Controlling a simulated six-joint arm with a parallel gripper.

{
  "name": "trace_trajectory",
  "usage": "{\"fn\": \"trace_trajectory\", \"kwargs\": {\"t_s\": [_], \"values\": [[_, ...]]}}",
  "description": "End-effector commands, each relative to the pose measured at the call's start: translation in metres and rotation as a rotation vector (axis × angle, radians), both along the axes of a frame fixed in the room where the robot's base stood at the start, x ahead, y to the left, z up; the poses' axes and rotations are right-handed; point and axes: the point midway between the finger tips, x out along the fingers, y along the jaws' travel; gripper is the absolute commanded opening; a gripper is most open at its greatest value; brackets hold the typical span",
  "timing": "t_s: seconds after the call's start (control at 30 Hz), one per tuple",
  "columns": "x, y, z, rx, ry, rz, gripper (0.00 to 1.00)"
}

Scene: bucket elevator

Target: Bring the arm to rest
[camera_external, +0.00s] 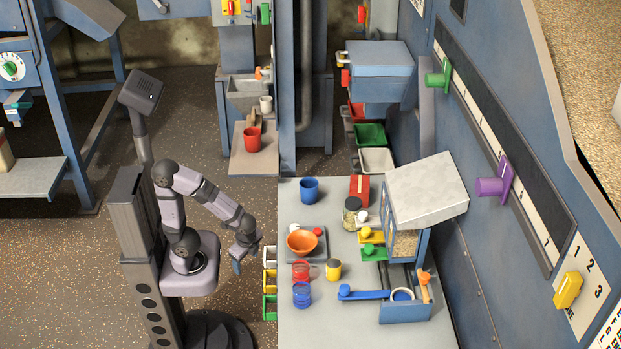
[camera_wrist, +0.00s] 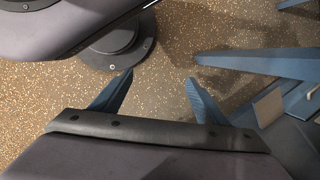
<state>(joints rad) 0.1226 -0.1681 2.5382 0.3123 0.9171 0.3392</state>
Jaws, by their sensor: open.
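My gripper (camera_external: 238,264) hangs at the end of my bent arm, just left of the grey table's (camera_external: 335,331) left edge, fingers pointing down. In the wrist view my gripper (camera_wrist: 163,88) shows two blue fingers spread wide apart with only speckled floor between them. It is open and holds nothing.
Small white, yellow and green bins (camera_external: 269,281) hang at the table's left edge, close to my gripper. The table holds an orange bowl (camera_external: 301,241), a blue cup (camera_external: 309,190), red and blue rings, a yellow can (camera_external: 333,270) and a blue-handled scoop (camera_external: 365,295). Open floor lies left.

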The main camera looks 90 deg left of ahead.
Motion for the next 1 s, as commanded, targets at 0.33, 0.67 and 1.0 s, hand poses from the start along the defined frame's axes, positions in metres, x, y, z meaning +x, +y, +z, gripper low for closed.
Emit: {"fn": "trace_trajectory", "kwargs": {"t_s": [0.33, 0.67, 1.0], "values": [[0.023, -0.037, -0.002, -0.223, -0.176, 0.676, 0.68], [0.023, -0.038, 0.085, -0.221, -0.173, 0.670, 0.68], [0.022, -0.038, 0.183, -0.221, -0.172, 0.669, 0.68]]}}
